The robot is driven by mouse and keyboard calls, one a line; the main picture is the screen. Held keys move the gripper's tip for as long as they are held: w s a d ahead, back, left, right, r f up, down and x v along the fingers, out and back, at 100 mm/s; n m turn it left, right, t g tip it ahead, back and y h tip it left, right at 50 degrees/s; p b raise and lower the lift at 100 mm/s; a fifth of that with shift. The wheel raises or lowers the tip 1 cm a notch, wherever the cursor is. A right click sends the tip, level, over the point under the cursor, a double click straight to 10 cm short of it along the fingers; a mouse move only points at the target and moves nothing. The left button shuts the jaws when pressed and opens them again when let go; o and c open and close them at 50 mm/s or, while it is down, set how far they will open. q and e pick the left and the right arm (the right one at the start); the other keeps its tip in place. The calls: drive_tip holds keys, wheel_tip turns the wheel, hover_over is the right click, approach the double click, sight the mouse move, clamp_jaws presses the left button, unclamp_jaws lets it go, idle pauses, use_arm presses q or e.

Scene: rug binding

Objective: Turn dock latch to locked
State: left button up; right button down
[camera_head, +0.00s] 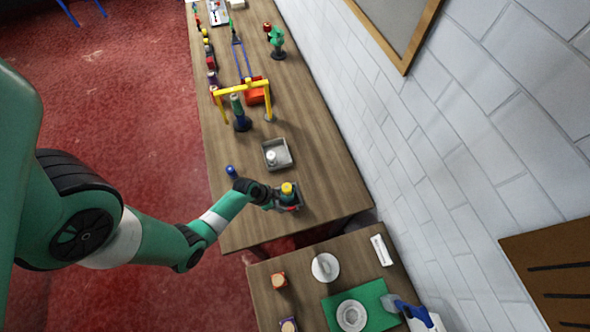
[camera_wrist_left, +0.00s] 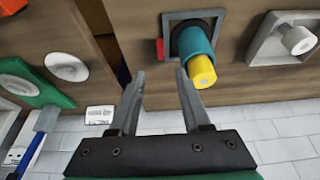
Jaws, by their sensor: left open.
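The dock (camera_head: 297,206) is a grey square frame near the end of the long table, holding a teal cylinder with a yellow top (camera_head: 287,188). In the left wrist view the dock frame (camera_wrist_left: 168,20) surrounds the teal cylinder (camera_wrist_left: 194,43). A small red part (camera_wrist_left: 160,48), possibly the latch, sits at the frame's side; whether it is locked cannot be told. My left gripper (camera_head: 272,198) is beside the dock, partly covering it. In the left wrist view my left gripper (camera_wrist_left: 160,75) is open and empty, its tips below the red part. My right gripper is not in view.
A grey tray (camera_head: 288,160) with a white knob stands beyond the dock, with a yellow gantry (camera_head: 243,86) farther back. A second table, across a gap, holds a green mat (camera_head: 376,297), a white disc (camera_head: 325,267) and a blue-white tool (camera_head: 415,315). A brick wall runs along the right.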

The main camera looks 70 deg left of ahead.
sight(292, 208)
use_arm(q)
drive_tip(key=b+x, duration=0.8)
drive_tip(key=x, duration=0.2)
drive_tip(key=shift+w+f, duration=0.35)
drive_tip(key=shift+f, duration=0.05)
clamp_jaws()
